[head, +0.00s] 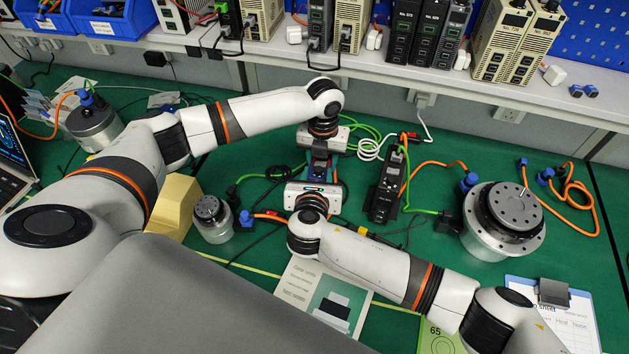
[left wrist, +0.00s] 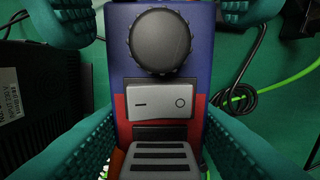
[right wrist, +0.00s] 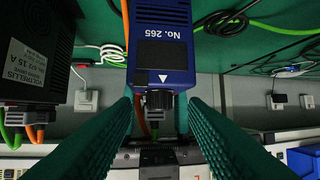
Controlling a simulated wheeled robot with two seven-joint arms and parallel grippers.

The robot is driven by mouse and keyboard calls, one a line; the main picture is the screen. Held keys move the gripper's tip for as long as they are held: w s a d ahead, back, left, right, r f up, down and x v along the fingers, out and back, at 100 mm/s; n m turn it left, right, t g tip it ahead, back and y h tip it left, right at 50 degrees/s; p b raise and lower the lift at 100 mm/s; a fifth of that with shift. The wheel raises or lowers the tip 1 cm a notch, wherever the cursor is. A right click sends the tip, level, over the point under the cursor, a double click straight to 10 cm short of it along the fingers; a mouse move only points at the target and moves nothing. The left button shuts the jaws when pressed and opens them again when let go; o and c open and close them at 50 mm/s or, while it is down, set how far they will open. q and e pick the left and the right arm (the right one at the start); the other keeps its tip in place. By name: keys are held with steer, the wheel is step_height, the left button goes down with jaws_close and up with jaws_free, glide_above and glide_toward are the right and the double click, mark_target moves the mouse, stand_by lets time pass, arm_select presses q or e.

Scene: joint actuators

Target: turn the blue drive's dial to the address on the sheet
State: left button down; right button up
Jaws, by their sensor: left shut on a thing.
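The blue drive (head: 320,168) stands between my two grippers in the head view. Its front, with a black ridged dial (left wrist: 160,41) above a rocker switch (left wrist: 159,101), fills the left wrist view. The right wrist view shows its "No. 265" label, a white triangle mark and the dial (right wrist: 159,101). My left gripper (left wrist: 160,125) is shut on the drive's body, a finger on each side. My right gripper (right wrist: 161,104) is open, its fingers either side of the dial with gaps. The dial's setting is not readable. The sheet (head: 562,318) lies on a clipboard at the lower right; its writing is too small.
A dark drive (head: 386,190) stands just right of the blue one, with green and orange cables around. A small motor (head: 212,218) is at left, a large round actuator (head: 505,215) at right. A printed card (head: 325,298) lies in front. More drives line the shelf behind.

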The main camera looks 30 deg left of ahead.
steer(key=v, duration=1.1)
steer(key=shift+s, duration=0.25)
steer(key=shift+d, duration=0.15)
steer(key=w+d+n+g+y, duration=0.3)
steer(key=d+n+y, duration=0.1)
steer(key=shift+n, duration=0.3)
steer(key=x, duration=1.2)
steer(key=shift+w+r, duration=0.1)
steer(key=shift+r, duration=0.05)
steer(key=shift+c, duration=0.6)
